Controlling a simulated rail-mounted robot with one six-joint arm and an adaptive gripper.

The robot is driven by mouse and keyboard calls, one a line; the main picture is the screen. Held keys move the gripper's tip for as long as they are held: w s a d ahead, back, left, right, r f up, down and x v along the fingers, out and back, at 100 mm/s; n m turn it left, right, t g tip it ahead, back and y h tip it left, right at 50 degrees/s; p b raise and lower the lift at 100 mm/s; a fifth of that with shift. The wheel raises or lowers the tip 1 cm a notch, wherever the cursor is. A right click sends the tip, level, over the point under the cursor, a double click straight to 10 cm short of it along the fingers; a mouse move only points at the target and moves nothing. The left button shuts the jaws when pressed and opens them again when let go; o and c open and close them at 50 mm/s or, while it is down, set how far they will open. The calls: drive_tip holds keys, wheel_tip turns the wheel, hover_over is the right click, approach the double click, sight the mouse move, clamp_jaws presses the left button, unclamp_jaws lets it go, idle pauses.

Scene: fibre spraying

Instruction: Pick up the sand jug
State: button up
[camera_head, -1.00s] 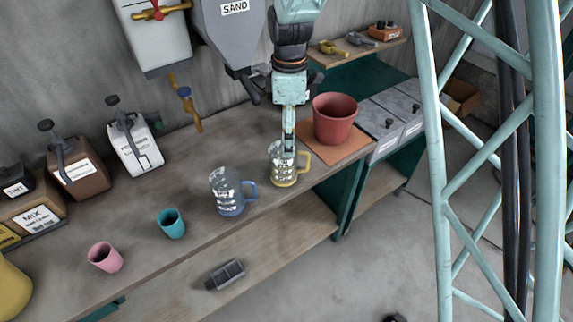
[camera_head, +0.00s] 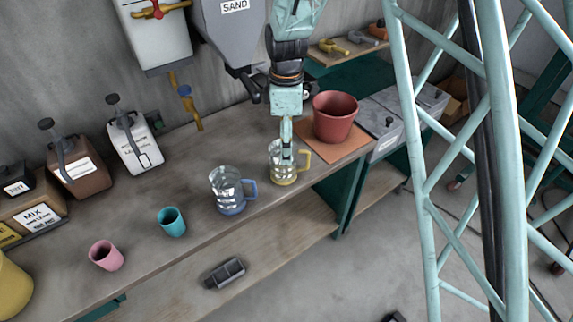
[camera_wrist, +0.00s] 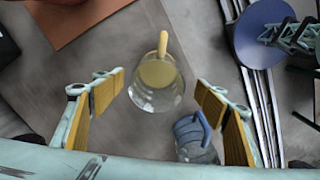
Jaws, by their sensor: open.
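A clear glass jug with a yellow handle and yellow base (camera_head: 284,172) stands upright on the workbench (camera_head: 200,153). It also shows in the wrist view (camera_wrist: 157,92), between and beyond the fingers. A similar jug with a blue handle and base (camera_head: 228,195) stands to its left, and at the lower right in the wrist view (camera_wrist: 194,135). Neither jug bears a readable label. My gripper (camera_head: 287,157) points down over the yellow-handled jug. In the wrist view its fingers (camera_wrist: 160,88) are spread wide with nothing clamped. The head view does not show whether they reach around the jug.
A terracotta pot (camera_head: 334,118) on an orange mat (camera_head: 352,150) stands close right of the yellow-handled jug. Teal (camera_head: 172,222) and pink (camera_head: 106,255) cups stand left. A grey SAND hopper (camera_head: 232,30) hangs behind. The bench's front edge lies just before the jugs.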

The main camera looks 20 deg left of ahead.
drive_tip(key=shift+f, duration=2.65)
drive_tip(key=shift+w+f, duration=0.15)
drive_tip(key=shift+f, duration=1.15)
drive_tip(key=shift+w+f, duration=0.1)
drive_tip(key=shift+f, duration=1.2)
drive_tip(key=shift+c, duration=0.5)
drive_tip(key=c, duration=0.8)
drive_tip(key=shift+r, duration=0.1)
drive_tip(key=shift+c, duration=0.4)
drive_tip(key=shift+r, duration=1.7)
drive_tip(key=s+d, duration=0.3)
drive_tip(key=s, duration=0.4)
drive_tip(key=s+d+r+b, duration=0.1)
drive_tip(key=s+d, duration=0.2)
drive_tip(key=s, duration=0.4)
drive_tip(key=shift+s+d+r, duration=0.15)
drive_tip(key=shift+s+r, duration=0.05)
drive_tip(key=shift+s, duration=0.15)
